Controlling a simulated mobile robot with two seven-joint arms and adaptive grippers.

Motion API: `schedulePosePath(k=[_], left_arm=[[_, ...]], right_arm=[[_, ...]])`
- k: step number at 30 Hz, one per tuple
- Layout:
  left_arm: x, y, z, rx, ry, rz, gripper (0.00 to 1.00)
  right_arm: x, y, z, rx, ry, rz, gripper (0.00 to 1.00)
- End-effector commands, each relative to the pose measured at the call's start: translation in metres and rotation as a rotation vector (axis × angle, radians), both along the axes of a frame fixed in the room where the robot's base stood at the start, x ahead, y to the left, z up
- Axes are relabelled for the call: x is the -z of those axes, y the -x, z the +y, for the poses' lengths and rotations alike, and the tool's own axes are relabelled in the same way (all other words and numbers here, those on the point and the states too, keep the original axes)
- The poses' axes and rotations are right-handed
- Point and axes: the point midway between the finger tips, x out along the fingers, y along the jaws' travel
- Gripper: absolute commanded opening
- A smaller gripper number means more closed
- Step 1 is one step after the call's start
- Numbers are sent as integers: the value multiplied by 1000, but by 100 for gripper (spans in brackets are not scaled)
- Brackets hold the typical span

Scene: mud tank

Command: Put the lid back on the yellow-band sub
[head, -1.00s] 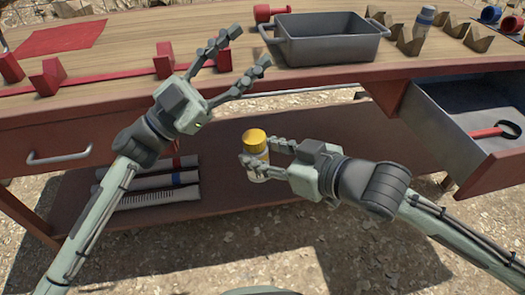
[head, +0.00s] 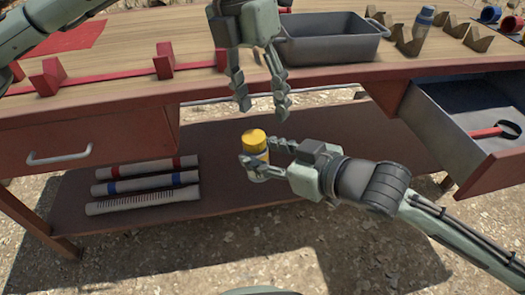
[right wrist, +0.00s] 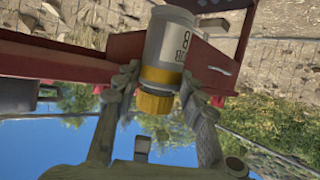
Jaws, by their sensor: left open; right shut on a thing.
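The yellow-band sub is a small white cylinder (right wrist: 172,38) with dark lettering and a yellow band (right wrist: 162,77). Its yellow lid (head: 254,140) is at its upper end in the head view, and the ribbed lid (right wrist: 154,101) also shows in the right wrist view. I cannot tell whether the lid is fully seated. My right gripper (head: 262,158) is shut around the sub and holds it roughly upright in front of the table; the fingers hide part of its body. My left gripper (head: 263,110) is open, empty and pointing down, its fingertips just above the lid, apart from it.
A grey tray (head: 330,45) stands on the table behind the left gripper. Red blocks (head: 48,76) stand at left. An open drawer (head: 460,125) juts out at right. Banded tubes (head: 145,190) lie on the lower shelf.

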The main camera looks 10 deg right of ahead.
Motion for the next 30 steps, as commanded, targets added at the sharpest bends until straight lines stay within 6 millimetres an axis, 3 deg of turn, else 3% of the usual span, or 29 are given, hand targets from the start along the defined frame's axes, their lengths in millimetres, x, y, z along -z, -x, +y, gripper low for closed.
schedulePosePath(k=[6, 17, 30], left_arm=[[-3, -11, 20, -21, -105, -52, 53], [-1, -10, 20, -21, -104, -50, 53], [59, -8, 15, -21, -103, -48, 53]], right_arm=[[-2, 0, 0, -1, -2, -4, 0], [-2, 0, 0, -1, -2, -4, 0], [-2, 0, 0, -1, -2, -4, 0]])
